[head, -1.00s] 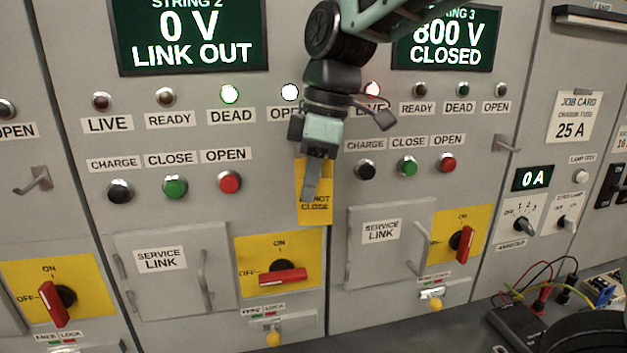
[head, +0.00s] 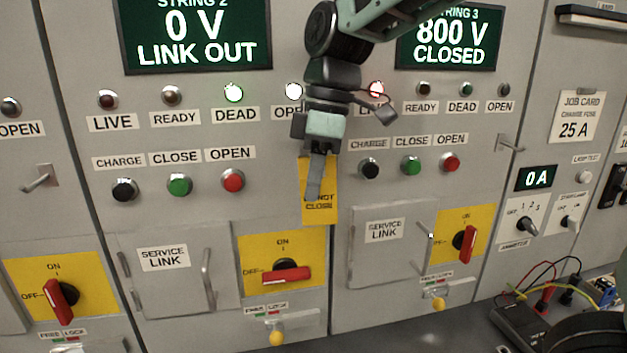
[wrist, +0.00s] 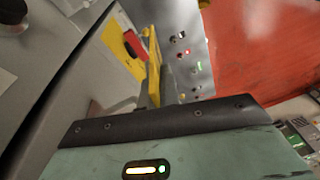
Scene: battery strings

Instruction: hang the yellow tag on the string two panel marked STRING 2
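The yellow tag (head: 320,207), with "NOT CLOSE" readable, hangs below my gripper (head: 316,178) in the head view. My gripper appears shut on its upper part; the finger covers some of its lettering. The tag is in front of the right edge of the STRING 2 panel (head: 215,135), near the seam with STRING 3. In the wrist view the tag shows as a thin yellow strip (wrist: 154,75) beyond the gripper body. The STRING 2 display (head: 196,36) reads 0 V, LINK OUT. My arm hides any hook on that panel; I cannot tell whether the tag touches one.
The STRING 2 red rotary switch (head: 287,274) lies level below the tag. A service link door (head: 165,285) is at its left. Hooks show on the neighbouring panels, at the left (head: 40,179) and right (head: 508,143). A bench with a meter and leads (head: 535,320) is lower right.

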